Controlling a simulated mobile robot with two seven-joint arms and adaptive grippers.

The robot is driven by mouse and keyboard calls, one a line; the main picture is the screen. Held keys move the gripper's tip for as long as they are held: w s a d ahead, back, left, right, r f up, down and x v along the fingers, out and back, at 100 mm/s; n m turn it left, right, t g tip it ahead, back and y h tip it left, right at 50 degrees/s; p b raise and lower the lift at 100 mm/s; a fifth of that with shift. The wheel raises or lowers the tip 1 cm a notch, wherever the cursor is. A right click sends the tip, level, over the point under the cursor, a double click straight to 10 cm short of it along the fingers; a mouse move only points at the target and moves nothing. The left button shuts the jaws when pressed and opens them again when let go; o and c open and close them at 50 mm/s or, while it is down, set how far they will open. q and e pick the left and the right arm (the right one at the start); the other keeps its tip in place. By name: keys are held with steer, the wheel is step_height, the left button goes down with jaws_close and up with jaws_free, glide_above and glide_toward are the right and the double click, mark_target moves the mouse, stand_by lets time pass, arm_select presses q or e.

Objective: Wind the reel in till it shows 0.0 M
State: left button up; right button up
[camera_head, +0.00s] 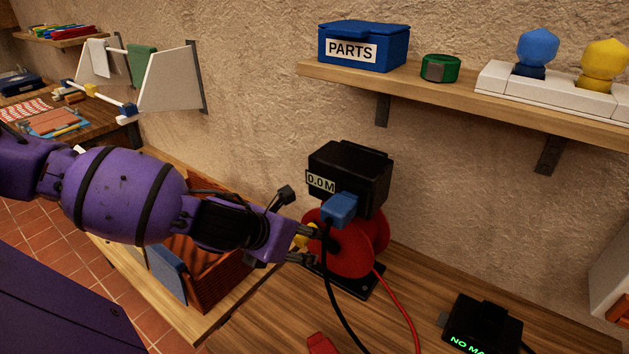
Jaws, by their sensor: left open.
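The red reel (349,258) stands on a dark base on the wooden bench, with a black box (350,175) on top. A label on the box (320,182) reads 0.0 M. A blue plug (340,209) with a black cable is at the front of the box. A red cable (398,300) runs from the reel to the front. My left gripper (312,246) is open at the reel's left side, beside a small yellow part (301,237) that it partly hides. I cannot tell whether they touch. My right gripper is not in view.
A black device (482,326) with green text stands at the bench's front right. Above, a shelf (450,90) holds a blue PARTS box (364,46), a green round item (440,68) and coloured knobs.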

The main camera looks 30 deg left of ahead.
arm_select(q)
steer(key=shift+s+r, duration=0.1)
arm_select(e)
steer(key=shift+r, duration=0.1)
arm_select(q)
steer(key=shift+p+v, duration=0.95)
steer(key=shift+v, duration=0.3)
steer(key=shift+p+v, duration=0.55)
steer(key=shift+v, duration=0.35)
steer(key=shift+s+r, duration=0.2)
steer(key=shift+r, duration=0.1)
steer(key=shift+p+v, duration=0.75)
steer(key=shift+v, duration=0.2)
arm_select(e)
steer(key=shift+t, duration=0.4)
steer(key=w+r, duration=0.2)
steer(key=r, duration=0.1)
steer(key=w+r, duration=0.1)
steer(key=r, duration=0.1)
arm_select(q)
steer(key=shift+f, duration=0.1)
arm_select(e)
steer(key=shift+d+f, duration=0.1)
